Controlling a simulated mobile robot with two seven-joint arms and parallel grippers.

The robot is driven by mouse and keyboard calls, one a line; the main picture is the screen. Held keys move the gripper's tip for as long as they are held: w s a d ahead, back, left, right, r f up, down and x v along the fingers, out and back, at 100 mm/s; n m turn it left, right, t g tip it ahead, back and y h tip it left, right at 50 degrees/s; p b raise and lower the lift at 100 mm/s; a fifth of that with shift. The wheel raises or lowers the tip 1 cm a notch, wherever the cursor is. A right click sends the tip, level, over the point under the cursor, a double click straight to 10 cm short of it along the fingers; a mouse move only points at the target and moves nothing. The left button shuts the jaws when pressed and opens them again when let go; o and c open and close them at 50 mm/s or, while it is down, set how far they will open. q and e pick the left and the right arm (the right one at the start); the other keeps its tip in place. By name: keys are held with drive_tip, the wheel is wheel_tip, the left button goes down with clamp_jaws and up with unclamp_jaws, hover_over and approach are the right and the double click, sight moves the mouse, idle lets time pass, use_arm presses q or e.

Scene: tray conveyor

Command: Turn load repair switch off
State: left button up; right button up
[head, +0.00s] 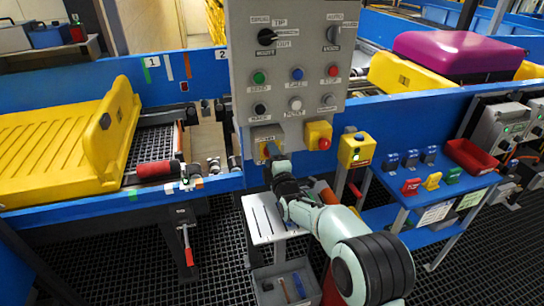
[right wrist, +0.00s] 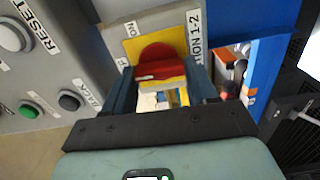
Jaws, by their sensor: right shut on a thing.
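The load repair switch appears to be the red rotary handle (right wrist: 158,62) on a yellow plate (right wrist: 196,40) in the right wrist view. In the head view the switch's plate (head: 264,133) is at the bottom of the grey control panel (head: 283,14), mostly covered by my right gripper (head: 271,151). In the right wrist view my right gripper (right wrist: 162,82) has one finger on each side of the red handle and is shut on it. The handle's exact angle is hard to tell. My left gripper is not in view.
A red emergency button (head: 324,143) on yellow sits right of the switch, beside a yellow button box (head: 355,149). A small white table (head: 264,226) stands below the panel. A blue rack (head: 432,187) is at right, a yellow tray (head: 50,153) at left.

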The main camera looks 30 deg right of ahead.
drive_tip(key=shift+n, duration=0.5)
drive_tip(key=o, duration=1.1)
drive_tip(key=shift+c, duration=0.2)
drive_tip(key=shift+s, duration=0.1)
drive_tip(key=v, duration=1.3)
drive_tip(key=shift+s+f, duration=0.1)
